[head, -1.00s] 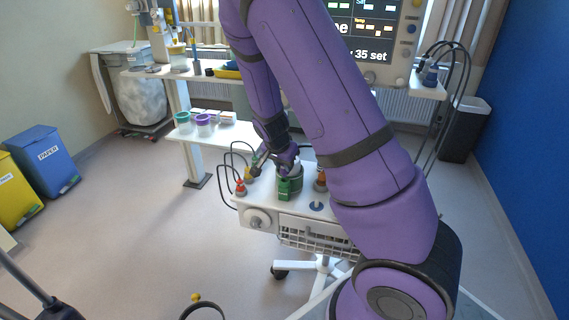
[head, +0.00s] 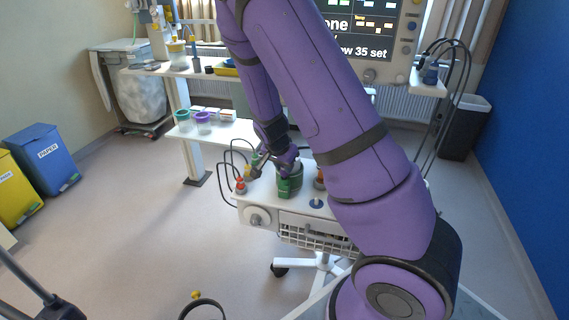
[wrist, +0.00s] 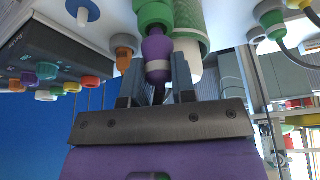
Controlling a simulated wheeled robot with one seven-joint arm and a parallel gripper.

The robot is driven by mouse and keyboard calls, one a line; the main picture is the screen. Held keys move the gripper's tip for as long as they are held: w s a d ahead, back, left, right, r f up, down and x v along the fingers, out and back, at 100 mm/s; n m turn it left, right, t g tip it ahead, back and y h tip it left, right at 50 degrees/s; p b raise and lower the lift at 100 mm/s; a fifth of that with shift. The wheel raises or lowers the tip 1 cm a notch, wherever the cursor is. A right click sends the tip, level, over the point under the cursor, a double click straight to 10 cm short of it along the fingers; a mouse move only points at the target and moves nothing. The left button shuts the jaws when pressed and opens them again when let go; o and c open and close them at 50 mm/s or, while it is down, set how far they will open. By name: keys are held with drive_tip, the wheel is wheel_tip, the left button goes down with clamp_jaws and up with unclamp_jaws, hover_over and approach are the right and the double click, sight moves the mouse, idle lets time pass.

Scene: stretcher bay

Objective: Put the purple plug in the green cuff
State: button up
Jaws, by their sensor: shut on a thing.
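The purple plug (wrist: 157,52) sits between the two fingers of my gripper (wrist: 154,82) in the wrist view, and the gripper is shut on it. The plug's far end meets the green cuff (wrist: 153,13) and its tip is hidden there; I cannot tell how deep it sits. In the head view the green cuff (head: 289,186) stands on the white cart top, with my gripper (head: 284,166) right at it. The plug is not clear in that view.
The white cart (head: 258,215) carries a red-orange connector (head: 240,185) left of the cuff, an orange one (head: 319,179) to its right and a blue knob (head: 316,203) in front. Black cables loop at its left. A shelf behind holds green (head: 181,118) and purple (head: 203,119) containers.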

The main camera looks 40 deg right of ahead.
drive_tip(key=shift+f, duration=0.65)
drive_tip(key=o, duration=1)
drive_tip(key=v, duration=1)
drive_tip(key=shift+a+r, duration=0.25)
drive_tip(key=shift+r, duration=0.1)
